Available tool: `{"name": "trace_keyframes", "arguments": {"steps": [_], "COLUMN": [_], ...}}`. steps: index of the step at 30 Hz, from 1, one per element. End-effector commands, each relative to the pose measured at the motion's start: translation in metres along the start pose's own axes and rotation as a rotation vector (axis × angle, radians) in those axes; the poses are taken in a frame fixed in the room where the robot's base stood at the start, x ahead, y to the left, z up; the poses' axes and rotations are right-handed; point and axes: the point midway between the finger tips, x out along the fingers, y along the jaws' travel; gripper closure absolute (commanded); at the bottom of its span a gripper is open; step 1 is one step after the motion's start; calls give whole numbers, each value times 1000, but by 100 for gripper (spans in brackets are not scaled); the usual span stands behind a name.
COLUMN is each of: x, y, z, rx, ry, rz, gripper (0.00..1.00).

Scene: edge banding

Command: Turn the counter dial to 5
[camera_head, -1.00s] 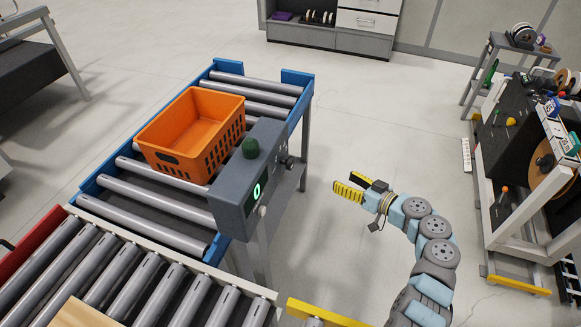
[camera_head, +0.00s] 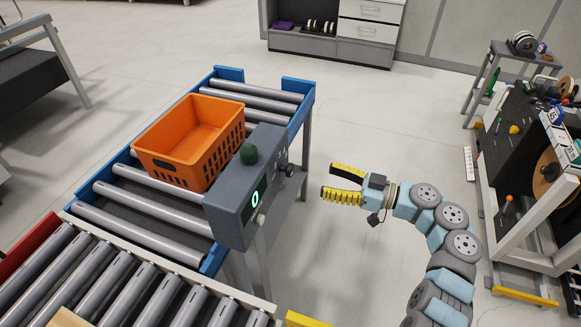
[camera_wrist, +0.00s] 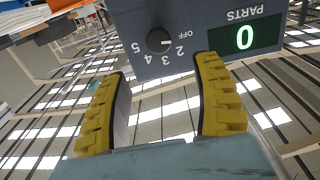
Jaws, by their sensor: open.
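The grey counter box (camera_head: 236,205) stands at the right side of the roller conveyor, with a green knob (camera_head: 249,154) on top and a green display (camera_head: 255,199) reading 0. In the wrist view the counter dial (camera_wrist: 158,41) is a dark round knob with a white pointer mark, ringed by OFF and the numbers 2 to 5; its pointer appears to be at OFF. In the head view a black knob (camera_head: 289,170) shows on the box's right side. My gripper (camera_head: 330,184) is open and empty, right of the box and apart from it. In the wrist view its yellow fingers are below the dial, on either side.
An orange crate (camera_head: 188,140) sits on the blue-framed rollers (camera_head: 140,221) left of the box. A machine with reels (camera_head: 545,170) stands at the far right.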

Motion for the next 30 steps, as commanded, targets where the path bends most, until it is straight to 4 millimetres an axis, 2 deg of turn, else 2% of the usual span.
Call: {"name": "trace_keyframes", "arguments": {"steps": [6, 15, 21, 30], "x": [39, 86, 103, 107], "y": [0, 1, 0, 1], "z": [-2, -1, 0, 0], "rx": [-1, 1, 1, -1], "ry": [1, 0, 0, -1], "rz": [0, 2, 0, 2], "gripper": [34, 34, 34, 34]}}
